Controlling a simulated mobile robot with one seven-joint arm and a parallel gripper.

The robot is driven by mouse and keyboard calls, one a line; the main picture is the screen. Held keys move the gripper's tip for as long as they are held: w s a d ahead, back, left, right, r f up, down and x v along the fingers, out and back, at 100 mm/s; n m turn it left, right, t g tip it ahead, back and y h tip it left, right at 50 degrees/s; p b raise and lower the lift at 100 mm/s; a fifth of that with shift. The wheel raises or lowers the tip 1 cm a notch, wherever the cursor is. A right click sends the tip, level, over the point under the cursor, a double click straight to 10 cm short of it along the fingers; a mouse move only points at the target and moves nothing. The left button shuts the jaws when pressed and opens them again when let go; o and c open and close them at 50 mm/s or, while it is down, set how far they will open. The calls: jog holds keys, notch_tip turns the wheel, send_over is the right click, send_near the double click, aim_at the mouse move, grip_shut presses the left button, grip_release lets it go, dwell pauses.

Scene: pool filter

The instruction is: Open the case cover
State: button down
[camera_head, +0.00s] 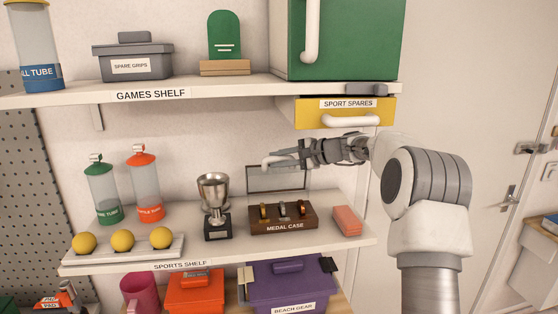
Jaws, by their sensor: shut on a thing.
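The medal case (283,219) sits on the sports shelf, a dark brown box with several medals standing in it. Its clear cover (276,179), with a thin dark frame, stands raised above the back of the case. My gripper (284,160) reaches in from the right and is shut at the cover's top edge. A pale curved piece that looks like the cover's handle (265,161) shows at the fingertips. The exact contact is too small to see.
A silver trophy (214,195) stands left of the case and a pink block (347,220) lies right of it. The yellow sport spares drawer (310,113) hangs close above my gripper. Yellow balls (122,240) sit at the shelf's left.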

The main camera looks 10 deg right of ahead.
jog(key=c, duration=1)
grip_release()
jog(key=shift+c, duration=0.2)
jog(key=f+b+v, duration=0.1)
jog(key=b+v, duration=0.1)
jog(key=v, duration=0.6)
jog(key=s+d+f+b+v, duration=0.1)
jog(key=f+b+v, duration=0.1)
jog(key=v, duration=0.6)
jog(key=shift+f, duration=0.25)
jog(key=shift+s, duration=0.1)
